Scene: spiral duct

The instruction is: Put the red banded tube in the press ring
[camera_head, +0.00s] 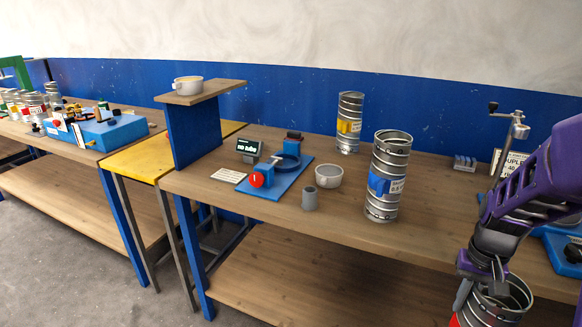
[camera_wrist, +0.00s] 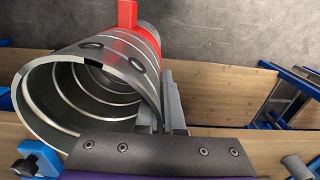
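The red banded tube (camera_head: 513,304) is a ribbed metal cylinder at the bottom right of the head view, partly cut off by the frame. Its red band and a red tab (camera_wrist: 127,14) show in the wrist view, where its open rim (camera_wrist: 50,75) faces the camera. My gripper (camera_head: 478,289) is at the tube's rim, with its fingers (camera_wrist: 162,105) closed on the wall at one side. The press ring (camera_head: 288,161) is a dark blue ring on a blue base plate on the wooden bench, with a red button beside it. The ring looks empty.
A blue-banded tube (camera_head: 387,178) and a yellow-banded tube (camera_head: 349,122) stand upright on the bench. A grey cup (camera_head: 309,199) and a pale pot (camera_head: 328,176) stand right of the press. A small display (camera_head: 248,147) reads "no tube". A raised shelf (camera_head: 200,93) stands left.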

